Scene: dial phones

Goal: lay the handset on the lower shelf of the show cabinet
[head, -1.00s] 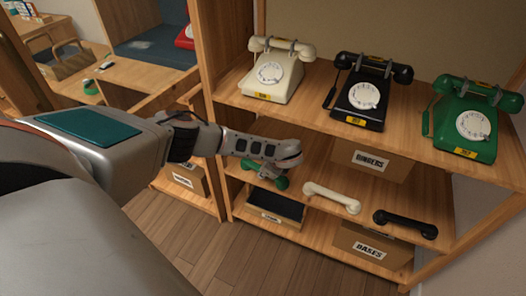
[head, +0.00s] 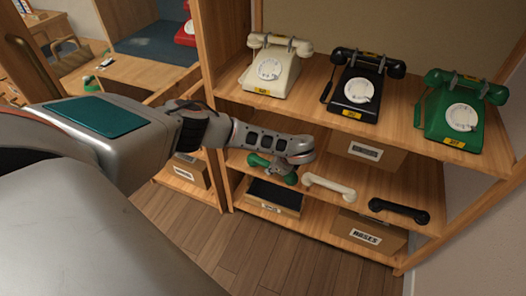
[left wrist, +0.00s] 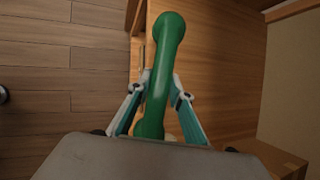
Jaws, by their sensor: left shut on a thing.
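My left gripper (head: 277,166) is shut on a green handset (head: 288,179) at the left part of the cabinet's lower shelf (head: 360,212). The arm hides part of the handset from the head. In the left wrist view the green handset (left wrist: 165,40) runs lengthwise between the two fingers (left wrist: 161,82), over the wooden shelf board. I cannot tell whether it touches the shelf. A white handset (head: 329,187) and a black handset (head: 399,210) lie on that shelf, to the right of the green one. My right gripper is not in view.
Cream (head: 274,68), black (head: 353,88) and green (head: 461,113) dial phones stand on the shelf above, over my gripper. A labelled box (head: 366,150) stands behind the handsets. A dark-lined tray (head: 274,195) and another box (head: 368,233) are below. The cabinet's left upright (head: 213,130) is close to my arm.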

